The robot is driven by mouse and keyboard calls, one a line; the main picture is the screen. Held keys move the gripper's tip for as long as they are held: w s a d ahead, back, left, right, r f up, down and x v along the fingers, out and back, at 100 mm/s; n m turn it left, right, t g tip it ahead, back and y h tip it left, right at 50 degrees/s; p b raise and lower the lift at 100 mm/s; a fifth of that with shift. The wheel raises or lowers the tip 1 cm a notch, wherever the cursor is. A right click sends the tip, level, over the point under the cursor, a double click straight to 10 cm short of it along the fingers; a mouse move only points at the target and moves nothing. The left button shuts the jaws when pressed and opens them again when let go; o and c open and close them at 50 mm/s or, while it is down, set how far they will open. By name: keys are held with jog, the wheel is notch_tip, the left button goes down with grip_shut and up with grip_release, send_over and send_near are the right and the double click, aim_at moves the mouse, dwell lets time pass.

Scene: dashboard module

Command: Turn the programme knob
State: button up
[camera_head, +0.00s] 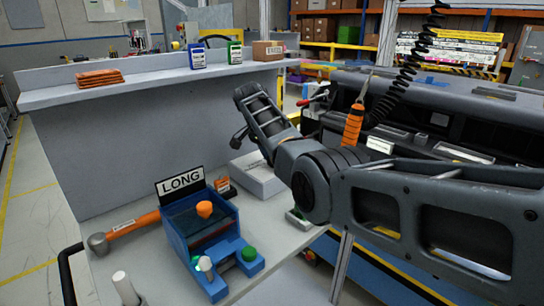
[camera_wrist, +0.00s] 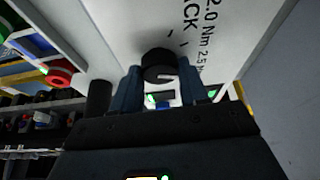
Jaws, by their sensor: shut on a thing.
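A round black knob (camera_wrist: 158,61) stands out from a white panel (camera_wrist: 118,30) in the wrist view. The panel bears black print, including "2.0 Nm" and "CK". My gripper (camera_wrist: 159,74) has its two dark blue fingers on either side of the knob, shut on it. The knob's pointer or mark cannot be made out. In the head view my arm reaches over the bench from the right. My gripper and the knob cannot be made out there.
In the wrist view, a black cylinder (camera_wrist: 98,97) stands just left of the fingers, with a red round part (camera_wrist: 59,76) farther left. In the head view, a blue stand marked "LONG" (camera_head: 181,184), an orange-handled hammer (camera_head: 134,226) and a white box (camera_head: 259,180) occupy the bench.

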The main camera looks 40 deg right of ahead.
jog(key=o, duration=1)
jog(key=shift+b+v, duration=0.3)
jog(key=shift+v, duration=3.6)
